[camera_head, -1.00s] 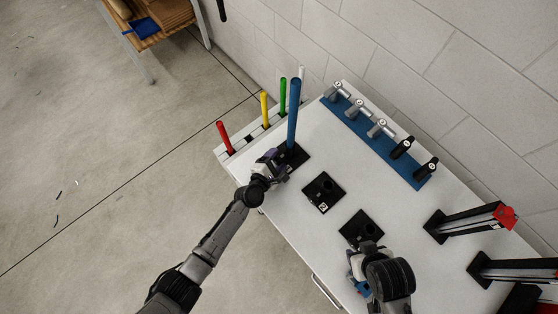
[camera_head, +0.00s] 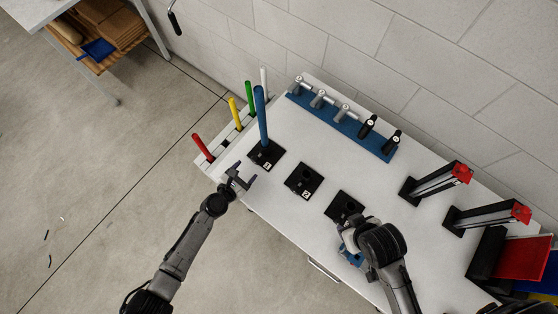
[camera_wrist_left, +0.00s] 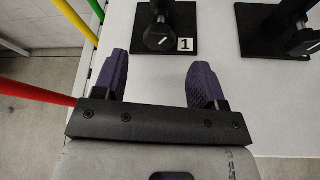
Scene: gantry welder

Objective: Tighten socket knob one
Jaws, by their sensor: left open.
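Socket one (camera_head: 266,155) is a black base with a "1" label on the white table, with a blue rod (camera_head: 261,115) standing upright in it. In the left wrist view its black knob (camera_wrist_left: 159,37) faces me beside the "1" label (camera_wrist_left: 185,44). My left gripper (camera_head: 246,174) is open and empty at the table's near edge, in front of socket one and apart from it. In the left wrist view its purple fingers (camera_wrist_left: 159,75) are spread, with the knob beyond their tips. My right gripper (camera_head: 350,246) is by the third socket (camera_head: 344,207), its fingers mostly hidden by its wrist.
Socket two (camera_head: 304,181) stands empty to the right of socket one. Red (camera_head: 202,147), yellow (camera_head: 235,113), green and white rods stand in a rack on the left. A blue holder (camera_head: 343,127) with several handled tools lies along the wall. Two black stands with red tops are at right.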

